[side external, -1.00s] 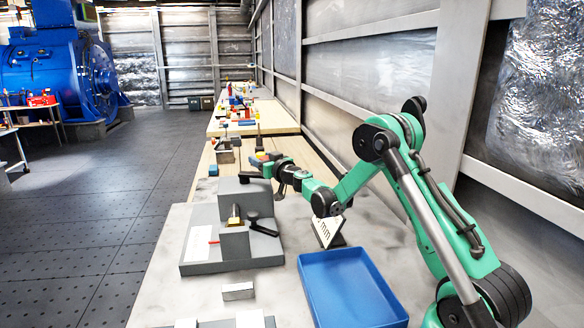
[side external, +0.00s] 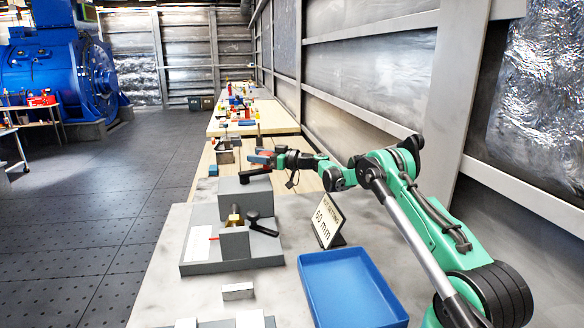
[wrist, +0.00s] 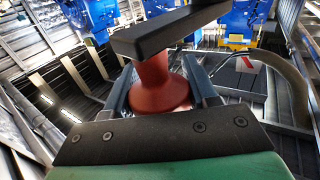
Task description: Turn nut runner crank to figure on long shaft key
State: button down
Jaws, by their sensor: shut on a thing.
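The nut runner is a grey block fixture (side external: 238,196) on the bench, with a black crank bar (side external: 255,172) on top. In the wrist view the black bar (wrist: 165,30) passes above a red knob (wrist: 158,85). My gripper (side external: 268,160) is at the far side of the fixture. In the wrist view its two fingers (wrist: 160,92) are shut around the red knob. A brass part (side external: 235,218) and a black lever (side external: 262,223) sit at the fixture's front. A white plate with a red mark (side external: 201,241) lies on its base. A sign (side external: 328,222) appears to read "50 mm"; its smaller line is illegible.
An empty blue tray (side external: 350,287) stands at the front right of the bench. A small metal block (side external: 238,291) lies in front of the fixture. Several tools and parts crowd the wooden benches behind. The wall runs close along the right.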

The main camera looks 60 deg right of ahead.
jog(key=shift+w+d+n+y, duration=0.1)
jog(key=shift+w+n+y, duration=0.15)
jog(key=shift+n+y, duration=0.5)
jog(key=shift+w+g+y, duration=0.1)
jog(key=shift+g+y, duration=0.3)
jog(key=shift+y, duration=0.15)
jog(key=shift+c, duration=1.4)
grip_release()
jog(key=shift+v, duration=2.8)
